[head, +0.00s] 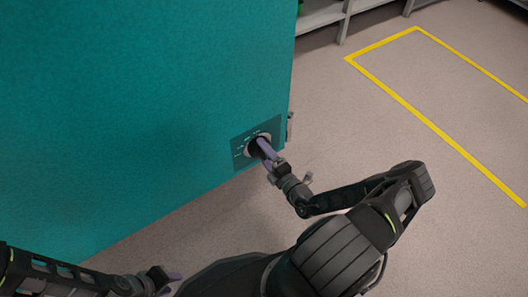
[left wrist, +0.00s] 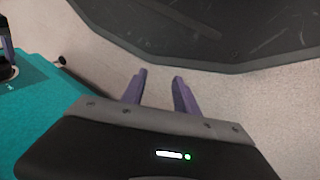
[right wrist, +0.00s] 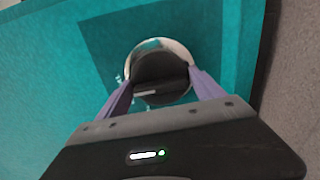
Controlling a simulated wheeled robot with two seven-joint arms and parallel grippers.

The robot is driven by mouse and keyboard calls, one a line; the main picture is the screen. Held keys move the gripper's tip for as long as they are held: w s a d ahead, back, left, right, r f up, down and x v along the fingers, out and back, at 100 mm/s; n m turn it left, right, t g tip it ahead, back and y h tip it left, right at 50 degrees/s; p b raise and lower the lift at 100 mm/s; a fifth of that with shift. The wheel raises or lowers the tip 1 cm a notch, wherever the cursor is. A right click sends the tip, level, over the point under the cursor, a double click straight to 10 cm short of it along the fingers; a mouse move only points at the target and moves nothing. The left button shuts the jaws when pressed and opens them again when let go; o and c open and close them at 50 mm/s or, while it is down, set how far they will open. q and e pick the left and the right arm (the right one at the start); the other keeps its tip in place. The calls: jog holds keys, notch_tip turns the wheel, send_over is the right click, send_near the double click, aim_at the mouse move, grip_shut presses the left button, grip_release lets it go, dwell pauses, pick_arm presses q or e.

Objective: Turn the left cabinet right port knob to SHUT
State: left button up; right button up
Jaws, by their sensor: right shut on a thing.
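The port knob (right wrist: 160,72) is a dark round knob in a pale ring, set in a darker panel on the teal cabinet (head: 140,110). In the head view the knob (head: 254,147) sits low near the cabinet's right edge, partly hidden by my right gripper (head: 264,147). My right gripper's purple fingers are shut on the knob's two sides in the right wrist view (right wrist: 160,80). A pale mark shows on the knob's lower left; the panel's lettering is too small to read. My left gripper (head: 172,277) is open and empty, low and apart from the cabinet; its spread fingers show in the left wrist view (left wrist: 160,76).
A small grey fitting (head: 290,127) is on the cabinet's right edge. Grey shelving (head: 322,16) stands behind. Yellow tape (head: 440,132) marks the floor at right. The floor right of the cabinet is clear apart from my right arm.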

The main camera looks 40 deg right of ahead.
jog(key=shift+r+n+p, duration=0.1)
jog(key=shift+n+p, duration=0.55)
jog(key=shift+n, duration=0.15)
jog(key=shift+n+p, duration=0.85)
jog(key=shift+n, duration=0.35)
jog(key=n+p, duration=0.2)
jog(key=n, duration=0.2)
jog(key=n+p, duration=0.2)
jog(key=n, duration=0.3)
jog(key=shift+n+p, duration=0.3)
jog(key=shift+n, duration=0.1)
pick_arm(q)
notch_tip(320, 180, up, 9)
jog(key=s+d+p, duration=0.1)
jog(key=s, duration=0.1)
jog(key=shift+d, duration=0.35)
pick_arm(e)
jog(key=shift+n, duration=1.9)
jog(key=o, duration=1.1)
pick_arm(q)
jog(key=shift+r+p, duration=0.6)
jog(key=shift+p, duration=0.1)
pick_arm(e)
jog(key=shift+s+a, duration=0.1)
jog(key=shift+s, duration=3.8)
